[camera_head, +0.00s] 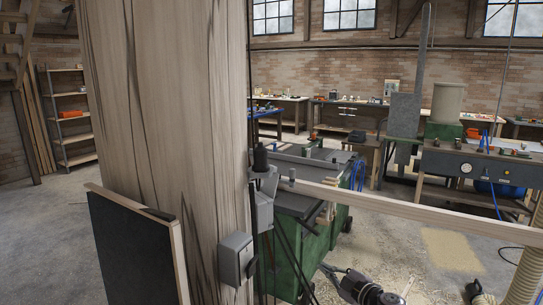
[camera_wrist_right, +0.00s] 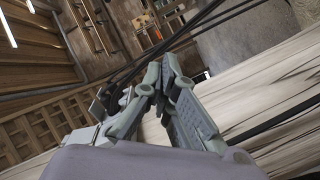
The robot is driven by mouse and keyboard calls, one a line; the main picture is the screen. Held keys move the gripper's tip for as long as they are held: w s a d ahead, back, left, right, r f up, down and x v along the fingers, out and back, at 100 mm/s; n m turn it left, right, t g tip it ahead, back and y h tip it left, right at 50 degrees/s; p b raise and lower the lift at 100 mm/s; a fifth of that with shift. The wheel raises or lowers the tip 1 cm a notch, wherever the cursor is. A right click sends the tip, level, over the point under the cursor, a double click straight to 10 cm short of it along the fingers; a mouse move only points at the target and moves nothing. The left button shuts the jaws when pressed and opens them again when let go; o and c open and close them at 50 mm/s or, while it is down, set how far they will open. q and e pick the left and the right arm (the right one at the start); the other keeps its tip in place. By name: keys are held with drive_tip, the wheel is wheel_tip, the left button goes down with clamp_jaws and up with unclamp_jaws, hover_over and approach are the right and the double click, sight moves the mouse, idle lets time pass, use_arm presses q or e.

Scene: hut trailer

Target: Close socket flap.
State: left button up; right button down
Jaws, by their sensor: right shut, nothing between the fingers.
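A grey socket box (camera_head: 237,258) is fixed low on the wooden post. A second grey box (camera_head: 262,210) sits higher on the post's right side, with a grey piece (camera_head: 267,181) standing out at its top that may be a raised flap. I cannot tell for certain which part is the flap. My right gripper (camera_head: 327,268) is low, to the right of the boxes and apart from them. In the right wrist view the right gripper (camera_wrist_right: 160,76) is shut and empty, and neither box is clearly visible there. My left gripper is not in view.
The wide wooden post (camera_head: 165,110) stands close in front, with dark cables (camera_head: 283,235) hanging beside it. A dark board (camera_head: 130,250) leans at its left. A green machine (camera_head: 325,225) and a long wooden beam (camera_head: 410,208) stand behind my right gripper.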

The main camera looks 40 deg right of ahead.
drive_tip(key=w+a+r+n+t+y+p, duration=0.25)
drive_tip(key=r+n, duration=0.25)
drive_tip(key=r, duration=1.4)
wheel_tip(320, 180, up, 13)
drive_tip(key=n+y+p, duration=0.3)
drive_tip(key=n+y, duration=0.1)
hover_over(270, 181)
drive_tip(key=s+a, duration=0.2)
drive_tip(key=s, duration=0.3)
drive_tip(key=shift+w+a+p, duration=0.15)
drive_tip(key=shift+w+p, duration=0.15)
drive_tip(key=shift+w, duration=0.75)
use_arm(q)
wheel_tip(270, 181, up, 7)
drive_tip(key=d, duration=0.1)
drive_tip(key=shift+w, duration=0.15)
use_arm(e)
drive_tip(key=shift+w, duration=0.1)
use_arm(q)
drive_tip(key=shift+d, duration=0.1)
use_arm(e)
drive_tip(key=shift+w+f, duration=0.1)
